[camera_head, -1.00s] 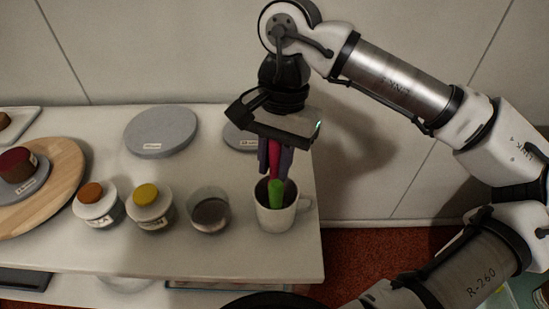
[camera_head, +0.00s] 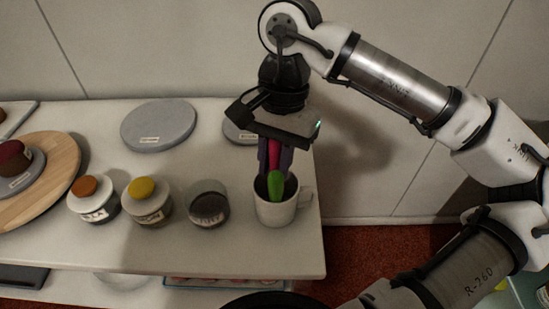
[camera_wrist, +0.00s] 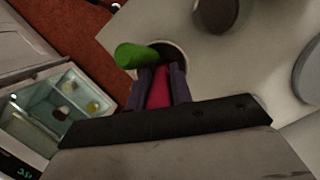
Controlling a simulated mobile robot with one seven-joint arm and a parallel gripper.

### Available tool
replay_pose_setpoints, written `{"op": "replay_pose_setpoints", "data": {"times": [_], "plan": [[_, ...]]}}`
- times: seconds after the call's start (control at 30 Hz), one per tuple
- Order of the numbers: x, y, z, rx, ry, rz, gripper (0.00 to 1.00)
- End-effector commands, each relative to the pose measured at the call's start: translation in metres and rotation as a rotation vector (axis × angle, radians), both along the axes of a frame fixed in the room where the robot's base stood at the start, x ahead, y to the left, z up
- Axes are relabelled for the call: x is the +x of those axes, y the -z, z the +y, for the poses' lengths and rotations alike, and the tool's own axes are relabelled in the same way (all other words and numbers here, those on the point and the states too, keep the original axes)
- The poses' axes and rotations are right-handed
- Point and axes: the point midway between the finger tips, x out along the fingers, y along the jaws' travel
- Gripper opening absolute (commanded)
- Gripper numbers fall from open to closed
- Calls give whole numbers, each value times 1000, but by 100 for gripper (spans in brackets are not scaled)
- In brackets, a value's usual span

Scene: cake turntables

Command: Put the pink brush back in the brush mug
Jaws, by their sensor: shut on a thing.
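The pink brush (camera_head: 274,151) is upright between the two dark fingers of my gripper (camera_head: 275,168), which is shut on it. The pink handle also shows between the fingers in the wrist view (camera_wrist: 159,88). The fingertips are at about the rim of the white brush mug (camera_head: 270,212), over its opening. The brush's lower end is hidden. A green handle (camera_head: 276,184) stands in the mug, right in front of the pink brush. In the wrist view the green handle (camera_wrist: 135,55) leans left beside the fingers; I cannot tell whether it touches them.
A dark-filled jar (camera_head: 207,206), a yellow-topped jar (camera_head: 149,207) and an orange-topped jar (camera_head: 92,208) stand left of the mug. A grey disc (camera_head: 158,126) lies behind them. A wooden turntable (camera_head: 58,166) is at the far left. The table's right edge is close to the mug.

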Motion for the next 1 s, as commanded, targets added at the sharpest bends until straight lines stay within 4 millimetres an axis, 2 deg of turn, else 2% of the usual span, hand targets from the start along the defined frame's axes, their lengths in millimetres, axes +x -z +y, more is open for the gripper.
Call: {"op": "replay_pose_setpoints", "data": {"times": [0.1,0.4,0.43,0.6,0.87,1.0], "plan": [[0,7,0,0,-1,0,0],[0,7,0,-1,0,0,0],[0,7,0,-1,0,0,25],[0,7,0,-1,0,0,47],[0,6,0,-1,0,0,47],[0,-6,0,0,0,-1,47]]}}
